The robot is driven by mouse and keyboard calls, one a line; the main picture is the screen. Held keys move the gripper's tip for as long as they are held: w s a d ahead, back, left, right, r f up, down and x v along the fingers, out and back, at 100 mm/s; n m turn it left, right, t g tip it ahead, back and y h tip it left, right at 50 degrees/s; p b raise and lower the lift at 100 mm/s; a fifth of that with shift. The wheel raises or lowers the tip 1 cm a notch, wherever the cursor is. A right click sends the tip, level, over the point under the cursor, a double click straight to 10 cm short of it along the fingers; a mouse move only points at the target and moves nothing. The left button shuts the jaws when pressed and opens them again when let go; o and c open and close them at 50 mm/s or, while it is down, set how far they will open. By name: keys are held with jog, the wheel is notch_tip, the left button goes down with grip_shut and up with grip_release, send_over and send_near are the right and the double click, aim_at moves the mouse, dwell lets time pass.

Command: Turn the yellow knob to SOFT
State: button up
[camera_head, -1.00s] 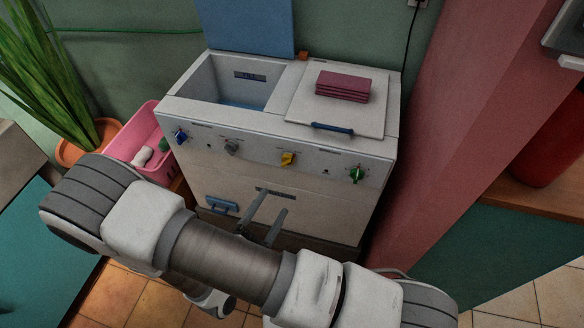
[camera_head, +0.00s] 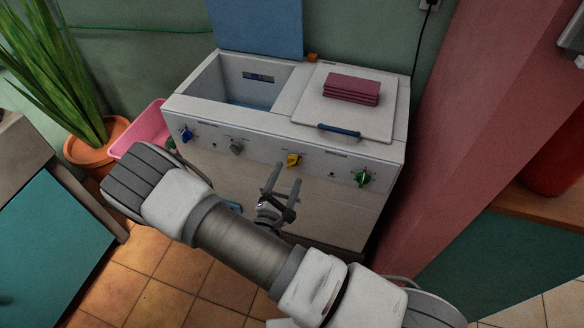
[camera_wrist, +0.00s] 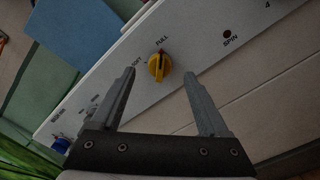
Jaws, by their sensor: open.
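The yellow knob (camera_head: 293,160) sits on the front panel of the white washing machine (camera_head: 230,160), between a grey knob and a green knob. In the wrist view the yellow knob (camera_wrist: 159,67) has a red mark at its top, pointing toward the word FULL. My gripper (camera_head: 284,178) is open and empty, just below and in front of the yellow knob. In the wrist view my gripper's fingers (camera_wrist: 160,73) stand on either side of the knob, apart from it.
A blue knob (camera_head: 186,135), a grey knob (camera_head: 236,146) and a green knob (camera_head: 362,178) share the panel. Folded dark red cloths (camera_head: 351,89) lie on the right lid. A pink basket (camera_head: 140,132) and a potted plant (camera_head: 88,150) stand left. A pink wall (camera_head: 450,130) rises close on the right.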

aim_at(293, 166)
jog(key=shift+x, duration=2.2)
jog(key=shift+c, duration=0.2)
grip_shut()
